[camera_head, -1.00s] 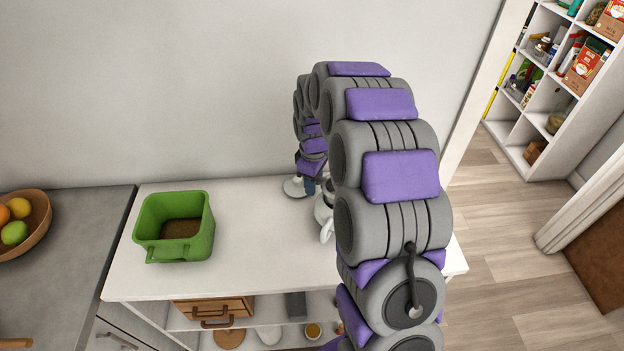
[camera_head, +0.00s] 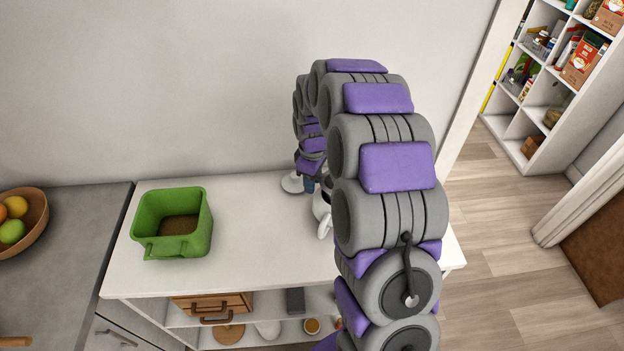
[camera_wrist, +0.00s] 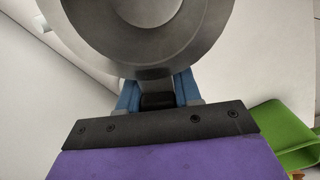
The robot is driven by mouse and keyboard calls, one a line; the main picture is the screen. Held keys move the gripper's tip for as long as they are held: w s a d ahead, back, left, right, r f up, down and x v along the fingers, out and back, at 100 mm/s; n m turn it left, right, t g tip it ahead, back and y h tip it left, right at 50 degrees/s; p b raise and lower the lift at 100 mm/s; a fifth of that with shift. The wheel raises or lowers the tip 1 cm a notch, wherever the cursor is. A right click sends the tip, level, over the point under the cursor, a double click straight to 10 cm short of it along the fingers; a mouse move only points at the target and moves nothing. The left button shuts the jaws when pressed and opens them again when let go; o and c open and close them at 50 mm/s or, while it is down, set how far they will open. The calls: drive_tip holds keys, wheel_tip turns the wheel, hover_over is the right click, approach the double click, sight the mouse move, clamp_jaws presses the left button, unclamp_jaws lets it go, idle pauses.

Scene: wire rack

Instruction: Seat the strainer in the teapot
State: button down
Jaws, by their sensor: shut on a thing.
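The strainer (camera_wrist: 150,45) fills the top of the wrist view as a large round grey metal piece with a broad rim. My gripper (camera_wrist: 158,88) has its blue fingers shut on the strainer's short dark tab. In the head view my gripper (camera_head: 309,186) is a small blue patch low over the white table, mostly behind my arm. The white teapot (camera_head: 321,206) stands just right of it, its handle toward the camera and its right side hidden by my arm. A pale round thing (camera_head: 291,184) shows left of my gripper; I cannot tell whether it is the strainer.
A green bin (camera_head: 172,240) stands on the white table (camera_head: 250,235) to the left, with clear tabletop between it and the teapot. It also shows in the wrist view (camera_wrist: 285,135). The wall is close behind. A fruit bowl (camera_head: 35,235) is at far left.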

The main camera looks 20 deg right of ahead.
drive_tip(key=shift+w+f+t+y+b, duration=0.15)
drive_tip(key=shift+f+t+y+b, duration=0.3)
drive_tip(key=shift+f, duration=0.8)
idle(0.5)
drive_tip(key=shift+f, duration=0.9)
idle(0.4)
drive_tip(key=shift+c, duration=1.9)
unclamp_jaws()
drive_tip(key=shift+r, duration=0.15)
drive_tip(key=shift+s+d+r+p, duration=0.2)
drive_tip(key=shift+r+p, duration=0.4)
drive_tip(key=shift+r, duration=1.05)
drive_tip(key=shift+s+d+r+p, duration=0.15)
drive_tip(key=shift+r+p, duration=0.45)
drive_tip(key=shift+r, duration=1.05)
drive_tip(key=shift+a+r, duration=0.1)
